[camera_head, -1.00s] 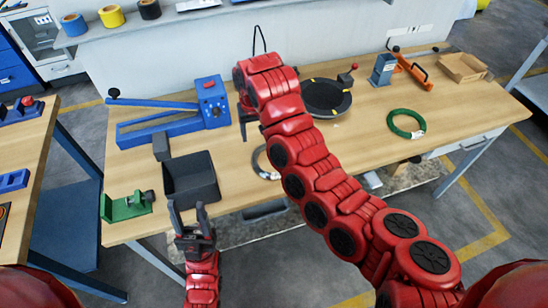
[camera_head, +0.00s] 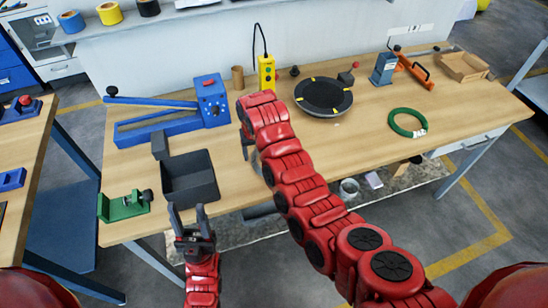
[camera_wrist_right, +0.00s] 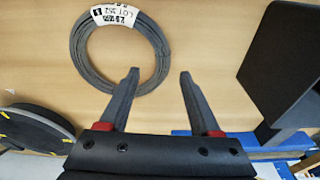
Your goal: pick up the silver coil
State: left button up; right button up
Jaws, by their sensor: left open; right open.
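The silver coil (camera_wrist_right: 79,45) lies flat on the wooden table, with a white printed tag on its rim in the right wrist view. In the head view my right arm hides most of it. My right gripper (camera_wrist_right: 159,74) is open and empty. In the wrist view its left fingertip overlaps the lower right of the coil's ring, and the other finger is to the right of the ring. I cannot tell whether they touch. My left gripper (camera_head: 188,210) is open and empty at the table's front edge, in front of the black bin (camera_head: 190,183).
A green coil (camera_head: 393,125) lies on the right of the table (camera_head: 340,150). A black turntable (camera_head: 323,96), a yellow device (camera_head: 266,72) and a blue lever tool (camera_head: 160,122) stand further back. A green fixture (camera_head: 124,206) is at the left front.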

aim_at(254, 161)
jog(key=shift+w+a+f+p, duration=0.1)
jog(key=shift+a+f+p, duration=0.05)
jog(key=shift+f+p, duration=0.4)
jog(key=shift+w+a+f+p, duration=0.2)
jog(key=shift+f+p, duration=0.25)
jog(key=shift+f, duration=0.2)
jog(key=shift+w+f, duration=0.25)
jog(key=shift+f, duration=1)
grip_shut()
